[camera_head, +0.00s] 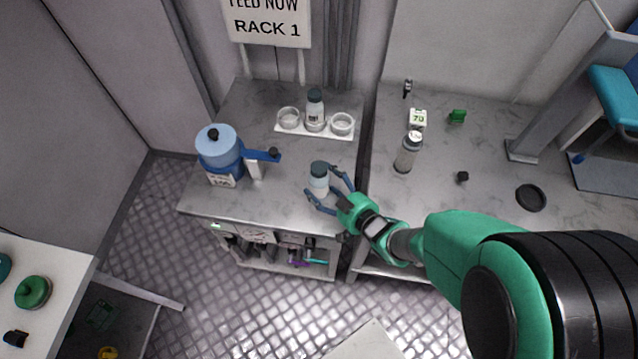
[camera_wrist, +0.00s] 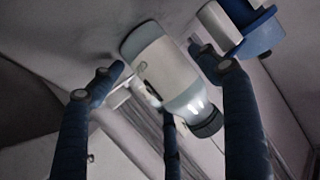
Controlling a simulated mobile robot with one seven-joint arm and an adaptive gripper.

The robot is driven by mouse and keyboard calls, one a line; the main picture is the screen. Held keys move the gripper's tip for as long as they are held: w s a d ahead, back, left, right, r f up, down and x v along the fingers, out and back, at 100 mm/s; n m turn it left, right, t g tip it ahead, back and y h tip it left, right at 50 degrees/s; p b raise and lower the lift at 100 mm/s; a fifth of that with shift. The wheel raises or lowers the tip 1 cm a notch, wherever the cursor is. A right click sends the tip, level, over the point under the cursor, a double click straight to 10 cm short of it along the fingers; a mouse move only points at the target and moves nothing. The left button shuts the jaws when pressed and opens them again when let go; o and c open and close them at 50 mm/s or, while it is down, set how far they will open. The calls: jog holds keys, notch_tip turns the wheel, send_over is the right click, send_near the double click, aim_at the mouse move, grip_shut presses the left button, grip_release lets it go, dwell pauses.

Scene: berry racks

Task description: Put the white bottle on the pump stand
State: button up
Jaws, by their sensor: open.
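A white bottle (camera_head: 319,186) with a grey-blue cap stands upright on the grey bench, near its front right. My gripper (camera_head: 321,180) is open, with its blue fingers spread around the bottle from the front right. In the wrist view the bottle (camera_wrist: 165,68) with its dark cap lies between the open fingers (camera_wrist: 165,75); I cannot tell whether any finger touches it. A blue device (camera_head: 219,146) with a round light-blue top, a side arm and a label stands to the left. I cannot tell for sure whether it is the pump stand.
A white holder (camera_head: 290,129) with ring cups stands at the back under the RACK 1 sign (camera_head: 268,25); its middle cup holds another bottle (camera_head: 315,104). On the right bench are a grey bottle (camera_head: 407,153), a number card (camera_head: 418,118) and a black disc (camera_head: 531,198).

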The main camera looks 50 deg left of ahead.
aim_at(327, 178)
dwell(0.4)
jog(key=c, duration=1.4)
jog(key=shift+r, duration=0.1)
jog(key=shift+r+p, duration=0.3)
jog(key=shift+r, duration=0.5)
notch_tip(327, 178, up, 2)
jog(key=shift+r+p, duration=0.15)
jog(key=shift+p, duration=0.3)
jog(key=s+d, duration=0.2)
jog(key=d, duration=0.3)
jog(key=s+d+p, duration=0.1)
jog(key=s+d, duration=0.1)
jog(key=d, duration=0.2)
jog(key=s+d+r+p, duration=0.1)
jog(key=s+d, duration=0.1)
jog(key=d, duration=0.3)
jog(key=shift+s+d, duration=0.3)
jog(key=shift+w+p, duration=0.1)
jog(key=shift+p, duration=0.2)
